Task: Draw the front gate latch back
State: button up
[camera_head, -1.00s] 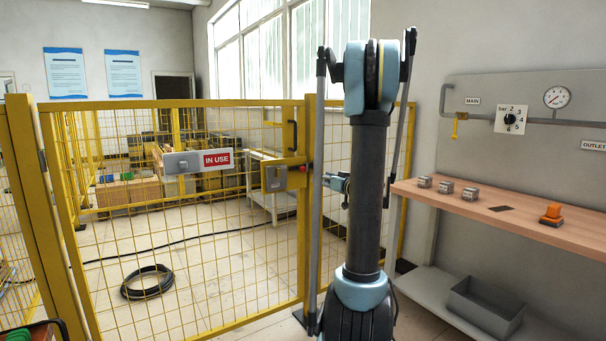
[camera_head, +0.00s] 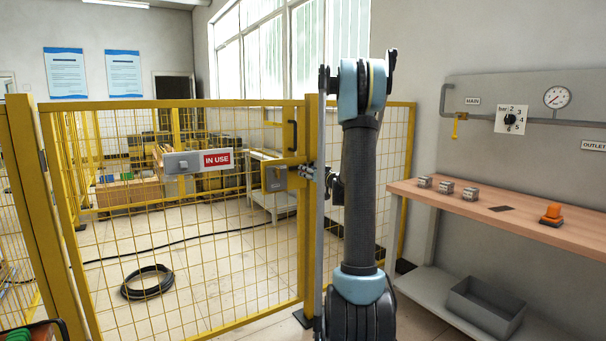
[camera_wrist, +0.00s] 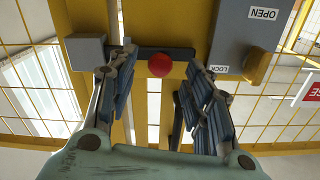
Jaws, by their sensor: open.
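The front gate (camera_head: 205,215) is a yellow mesh panel in the head view, standing closed against its post. Its latch has a grey housing (camera_head: 275,178), which shows upside down in the wrist view (camera_wrist: 235,40) with OPEN and LOCK labels. A dark latch bar (camera_wrist: 185,53) with a red ball knob (camera_wrist: 159,65) spans from the housing to a grey block (camera_wrist: 85,50) on the other side. My gripper (camera_wrist: 162,62) is open, its fingers on either side of the knob, with gaps visible. In the head view my gripper (camera_head: 311,172) hides the knob.
An IN USE sign (camera_head: 217,159) and grey switch plate (camera_head: 183,162) hang on the gate, left of the latch. A dark vertical handle (camera_head: 292,136) sits above it. A wooden bench (camera_head: 510,212) stands at right. A coiled black hose (camera_head: 147,282) lies behind the mesh.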

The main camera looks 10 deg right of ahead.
jog(key=shift+x, duration=2.35)
grip_shut()
